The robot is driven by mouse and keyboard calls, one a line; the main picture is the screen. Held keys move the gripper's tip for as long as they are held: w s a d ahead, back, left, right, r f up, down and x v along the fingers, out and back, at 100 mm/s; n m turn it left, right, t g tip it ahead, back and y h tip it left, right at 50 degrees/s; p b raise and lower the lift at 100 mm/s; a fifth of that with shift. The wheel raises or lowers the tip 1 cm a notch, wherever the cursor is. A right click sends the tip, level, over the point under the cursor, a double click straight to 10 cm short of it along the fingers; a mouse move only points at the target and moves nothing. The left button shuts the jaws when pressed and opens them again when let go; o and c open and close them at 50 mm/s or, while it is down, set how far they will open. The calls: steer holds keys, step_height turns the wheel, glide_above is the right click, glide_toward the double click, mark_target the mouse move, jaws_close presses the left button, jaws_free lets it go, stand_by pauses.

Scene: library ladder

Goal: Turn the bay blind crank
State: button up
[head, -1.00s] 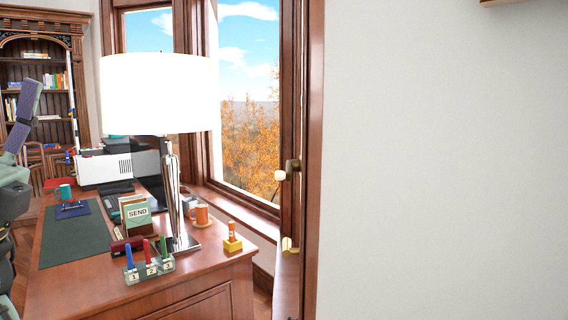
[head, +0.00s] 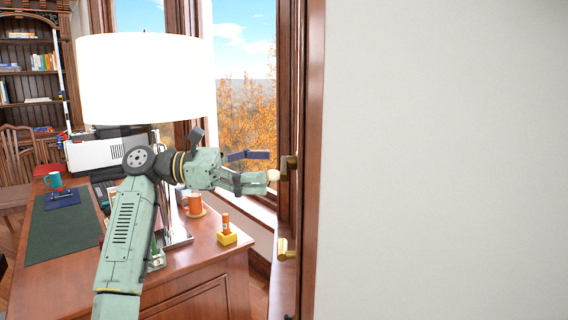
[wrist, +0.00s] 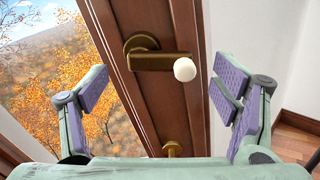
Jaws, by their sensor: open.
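The bay blind crank is a brass arm (wrist: 155,61) with a round cream knob (wrist: 184,69), mounted on the brown wooden window frame in the wrist view. In the head view its brass mount (head: 290,166) shows on the frame, with the cream knob (head: 273,175) at its left. My gripper (head: 262,169) reaches in from the left with its fingertips close to the knob. In the wrist view my gripper (wrist: 163,84) is open, its purple-padded fingers spread on either side of the crank. The knob lies between them, apart from both pads.
A second brass fitting (head: 286,249) sits lower on the frame. A white wall (head: 440,160) fills the right.

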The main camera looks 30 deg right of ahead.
mark_target(285, 163)
steer(key=p+x, duration=0.1)
steer(key=x, duration=0.4)
steer(key=shift+d, duration=0.1)
steer(key=shift+c, duration=0.6)
steer(key=c, duration=1)
